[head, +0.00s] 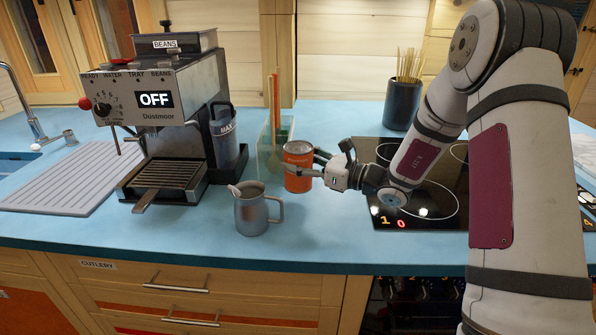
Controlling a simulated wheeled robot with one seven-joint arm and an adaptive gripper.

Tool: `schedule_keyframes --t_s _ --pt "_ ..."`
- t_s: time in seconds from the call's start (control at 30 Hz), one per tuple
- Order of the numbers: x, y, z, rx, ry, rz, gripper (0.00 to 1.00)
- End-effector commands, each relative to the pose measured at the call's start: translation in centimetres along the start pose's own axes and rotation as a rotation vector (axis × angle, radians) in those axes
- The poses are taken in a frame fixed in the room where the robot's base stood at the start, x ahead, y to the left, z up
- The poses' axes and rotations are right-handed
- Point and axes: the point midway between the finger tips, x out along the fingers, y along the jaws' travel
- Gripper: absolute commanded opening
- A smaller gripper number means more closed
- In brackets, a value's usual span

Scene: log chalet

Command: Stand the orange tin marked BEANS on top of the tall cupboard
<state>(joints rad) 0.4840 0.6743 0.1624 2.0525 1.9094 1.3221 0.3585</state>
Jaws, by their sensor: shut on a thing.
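The orange tin (298,178) is upright over the blue worktop, left of the hob. It has a pale label whose word is too small to read surely. My gripper (302,168) comes in from the right and is shut on the tin, with a finger across its front. I cannot tell whether the tin's base touches the worktop. Wooden cabinetry with panelled doors shows at the top left (35,45), but I cannot tell whether it is the tall cupboard.
A coffee machine (150,125) and a steel jug (255,213) stand left of the tin. A glass-like holder (268,148) is just behind it. A dark pot of sticks (402,105) stands behind the black hob (430,215). The worktop (320,238) is clear in front.

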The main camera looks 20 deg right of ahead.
Motion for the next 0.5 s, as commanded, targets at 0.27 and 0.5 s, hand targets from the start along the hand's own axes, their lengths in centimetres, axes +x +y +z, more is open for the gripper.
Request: schedule_keyframes --t_s 0.27,0.5 --pt "1.2 -1.5 -0.2 -0.001 -0.001 0.0 0.24" --pt "1.2 -1.4 -3.5 0.001 0.0 0.0 0.24"
